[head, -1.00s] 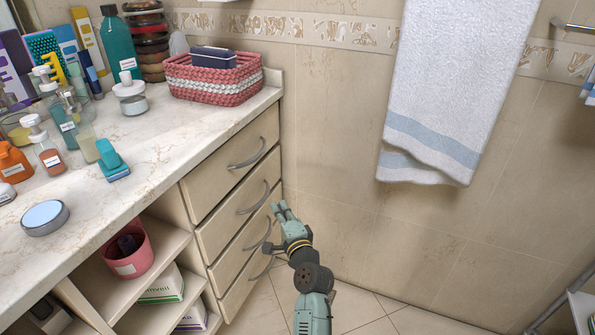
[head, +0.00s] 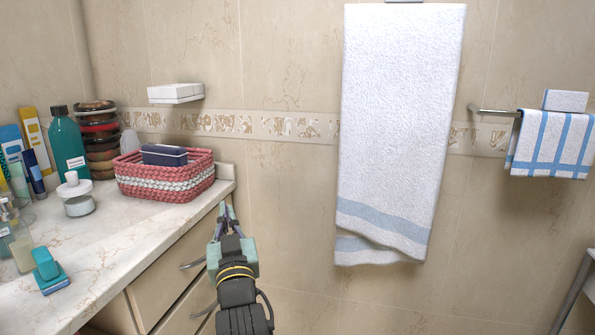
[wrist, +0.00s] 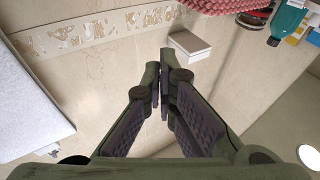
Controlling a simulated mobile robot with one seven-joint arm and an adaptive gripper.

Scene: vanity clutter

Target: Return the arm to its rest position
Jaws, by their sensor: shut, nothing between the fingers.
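My gripper (head: 224,208) is at the lower middle of the head view, in front of the vanity's right end and close to the tiled wall in the picture. Its fingers point up and away from me. In the wrist view my gripper (wrist: 163,85) shows its two fingers meeting at the tips, shut with nothing between them. My arm reaches up to it from the bottom edge of the head view.
The marble counter (head: 112,239) holds a red-and-white woven basket (head: 165,186), a teal bottle (head: 68,145), a jar (head: 76,198) and a teal block (head: 48,271). Drawers (head: 165,275) lie below. A white towel (head: 400,120) and a checked towel (head: 553,145) hang right.

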